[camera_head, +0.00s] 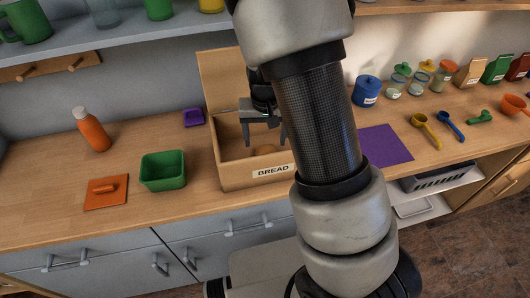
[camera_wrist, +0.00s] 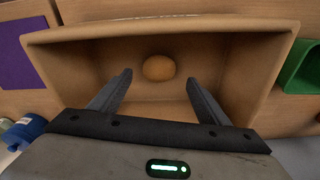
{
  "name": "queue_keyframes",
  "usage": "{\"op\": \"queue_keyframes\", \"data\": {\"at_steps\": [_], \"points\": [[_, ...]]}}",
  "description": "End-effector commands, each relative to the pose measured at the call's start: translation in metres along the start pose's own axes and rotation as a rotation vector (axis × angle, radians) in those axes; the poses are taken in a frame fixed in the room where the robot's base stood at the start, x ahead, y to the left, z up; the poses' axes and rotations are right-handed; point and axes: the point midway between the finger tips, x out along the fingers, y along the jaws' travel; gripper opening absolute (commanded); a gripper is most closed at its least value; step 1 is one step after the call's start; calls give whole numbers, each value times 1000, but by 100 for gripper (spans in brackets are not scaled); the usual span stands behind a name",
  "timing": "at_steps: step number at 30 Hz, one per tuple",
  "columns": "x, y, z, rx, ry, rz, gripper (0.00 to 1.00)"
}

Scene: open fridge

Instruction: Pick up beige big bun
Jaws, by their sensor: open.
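A round beige-brown bun (camera_wrist: 159,68) lies on the floor of the open wooden bread box (camera_wrist: 262,85), near its middle. In the head view the bun (camera_head: 266,149) shows partly inside the box marked BREAD (camera_head: 228,175), with my arm hiding the box's right part. My gripper (camera_head: 264,146) is open and empty, pointing down into the box. In the wrist view the fingers of my gripper (camera_wrist: 158,85) stand apart, one to each side of the bun's line, with the bun just beyond the tips. I cannot tell the exact height gap.
The box's raised lid (camera_head: 222,80) stands behind my gripper. A green bin (camera_head: 163,170) stands just left of the box, and a purple mat (camera_head: 385,145) lies to its right. An orange bottle (camera_head: 92,130) and an orange board (camera_head: 106,193) are further left. A shelf (camera_head: 120,40) runs above.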

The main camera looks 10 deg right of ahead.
Motion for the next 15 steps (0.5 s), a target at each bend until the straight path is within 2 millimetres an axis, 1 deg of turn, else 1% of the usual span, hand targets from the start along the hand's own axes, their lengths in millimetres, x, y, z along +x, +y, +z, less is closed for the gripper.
{"op": "queue_keyframes", "data": {"at_steps": [1,5,8,12,15], "points": [[7,1,0,2,-1,0,70],[13,0,0,0,0,0,70],[22,0,0,1,-1,0,70],[45,2,1,2,-3,1,70],[58,1,0,0,-1,0,70]]}}
